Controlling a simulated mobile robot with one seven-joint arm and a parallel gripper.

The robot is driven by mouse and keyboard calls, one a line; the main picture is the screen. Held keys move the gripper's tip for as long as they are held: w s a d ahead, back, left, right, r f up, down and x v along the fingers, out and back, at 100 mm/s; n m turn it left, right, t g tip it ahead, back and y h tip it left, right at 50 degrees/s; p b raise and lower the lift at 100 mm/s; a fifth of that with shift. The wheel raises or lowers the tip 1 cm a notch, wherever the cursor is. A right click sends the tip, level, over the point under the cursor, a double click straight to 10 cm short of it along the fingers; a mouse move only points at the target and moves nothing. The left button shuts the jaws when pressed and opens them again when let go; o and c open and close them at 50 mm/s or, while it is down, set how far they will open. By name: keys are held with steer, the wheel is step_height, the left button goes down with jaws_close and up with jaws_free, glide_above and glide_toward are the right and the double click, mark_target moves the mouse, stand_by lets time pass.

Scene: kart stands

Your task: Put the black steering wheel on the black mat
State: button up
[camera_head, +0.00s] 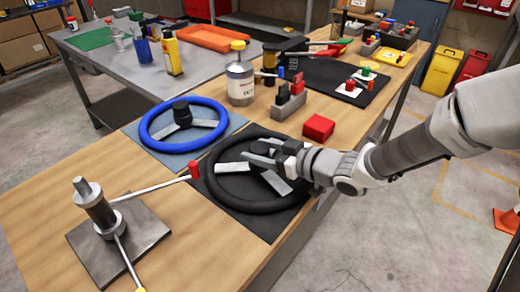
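The black steering wheel (244,207), with silver spokes, lies over the black mat (268,230) on the wooden bench. It looks flat and within the mat, though its far right rim is partly hidden by my arm. My gripper (256,152) is above the wheel's far side, near its hub, with its fingers pointing left. The fingers look apart, with nothing seen between them. The wheel's hub is partly hidden behind my gripper.
A blue steering wheel (145,136) lies on a blue-grey mat (203,150) to the left. A metal post stand (98,210) with rods stands at front left. A red block (318,127), a grey holder (288,105) and a canister (240,82) stand behind my gripper.

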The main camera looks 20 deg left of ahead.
steer(key=o, duration=0.3)
steer(key=shift+r, duration=0.1)
steer(key=shift+d+r, duration=0.15)
steer(key=shift+r, duration=0.05)
steer(key=p+v, duration=0.4)
steer(key=v, duration=0.7)
steer(key=shift+s+d, duration=0.15)
steer(key=shift+d, duration=0.2)
